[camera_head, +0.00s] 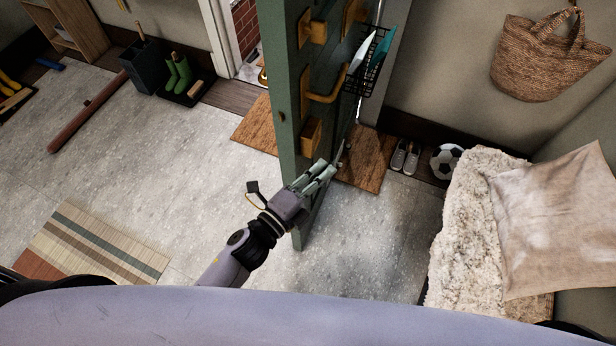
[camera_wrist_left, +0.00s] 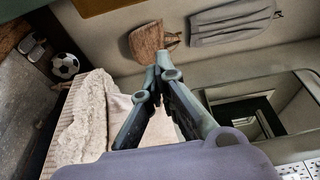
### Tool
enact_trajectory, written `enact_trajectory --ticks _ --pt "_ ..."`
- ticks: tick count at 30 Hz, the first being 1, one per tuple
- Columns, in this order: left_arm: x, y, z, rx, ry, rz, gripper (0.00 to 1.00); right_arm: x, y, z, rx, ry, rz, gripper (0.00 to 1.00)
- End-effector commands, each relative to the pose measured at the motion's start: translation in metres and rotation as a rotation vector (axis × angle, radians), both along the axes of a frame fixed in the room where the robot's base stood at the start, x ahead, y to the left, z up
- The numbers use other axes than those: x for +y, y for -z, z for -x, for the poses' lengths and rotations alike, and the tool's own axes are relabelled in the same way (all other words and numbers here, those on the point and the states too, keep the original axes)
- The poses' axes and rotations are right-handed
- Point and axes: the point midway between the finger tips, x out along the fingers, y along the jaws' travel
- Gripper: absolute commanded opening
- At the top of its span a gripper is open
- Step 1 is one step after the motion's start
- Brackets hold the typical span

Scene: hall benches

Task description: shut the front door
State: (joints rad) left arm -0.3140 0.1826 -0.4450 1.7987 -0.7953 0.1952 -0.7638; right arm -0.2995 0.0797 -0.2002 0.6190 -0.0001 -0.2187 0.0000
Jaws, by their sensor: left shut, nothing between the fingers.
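The green front door (camera_head: 288,110) stands open in the head view, seen nearly edge-on, with its free edge towards me. It carries a brass lever handle (camera_head: 325,97) and a wire basket (camera_head: 367,62) with letters in it on its right face. My left gripper (camera_head: 324,171) is shut and empty, by the lower part of the door; I cannot tell whether it touches. In the left wrist view its fingers (camera_wrist_left: 155,78) come together with nothing between them. My right gripper is not in view.
A doormat (camera_head: 258,126) lies at the doorway. Shoes (camera_head: 405,156) and a football (camera_head: 446,161) sit by the right wall, near a cushioned bench (camera_head: 468,235). Green boots (camera_head: 180,72) stand on a tray at left. A red-brown roll (camera_head: 88,112) lies on the floor.

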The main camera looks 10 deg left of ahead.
Motion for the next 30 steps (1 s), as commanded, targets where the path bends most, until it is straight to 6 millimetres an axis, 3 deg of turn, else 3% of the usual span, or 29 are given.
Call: enact_trajectory --ticks 6,9,15,30 --pt "-0.024 -0.003 -0.037 0.001 -0.002 -0.001 0.00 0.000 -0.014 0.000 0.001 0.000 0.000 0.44" --pt "-0.004 -0.002 -0.039 0.003 -0.002 -0.003 0.00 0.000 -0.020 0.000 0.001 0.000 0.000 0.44" --pt "0.013 -0.001 -0.044 0.002 -0.001 0.000 0.00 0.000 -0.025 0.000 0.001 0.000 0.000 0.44" --pt "0.019 0.001 -0.045 0.001 0.003 -0.001 0.00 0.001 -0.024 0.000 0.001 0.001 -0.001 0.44"
